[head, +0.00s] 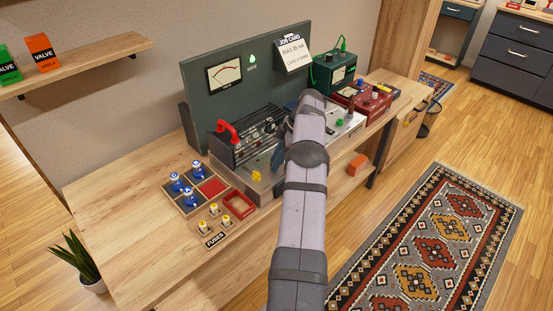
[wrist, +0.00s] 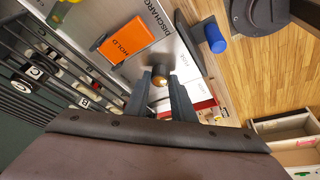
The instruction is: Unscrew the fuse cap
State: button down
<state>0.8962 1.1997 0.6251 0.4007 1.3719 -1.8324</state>
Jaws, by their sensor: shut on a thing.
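A small round dark cap with a brownish face, seemingly the fuse cap (wrist: 160,80), shows between my fingertips in the wrist view. My gripper (wrist: 160,85) is shut on it, one dark finger on each side. The cap sits at the edge of the pale metal amp chassis (wrist: 85,20). Whether it still sits in its holder cannot be told. In the head view my arm reaches over the front of the chassis (head: 262,193) and hides most of my gripper and the cap.
An orange HOLD block (wrist: 122,40) lies beside the DISCHARGE lettering. A black cage (head: 240,145) with a red handle stands on the chassis. Yellow-topped fuses (head: 214,209) and blue-topped valves (head: 177,183) stand at left. A green meter box (head: 333,70) stands behind. The bench's left end is clear.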

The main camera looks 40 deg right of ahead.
dwell(0.3)
jog(key=c, duration=1.5)
grip_release()
jog(key=shift+r, duration=0.1)
jog(key=shift+v, duration=3.55)
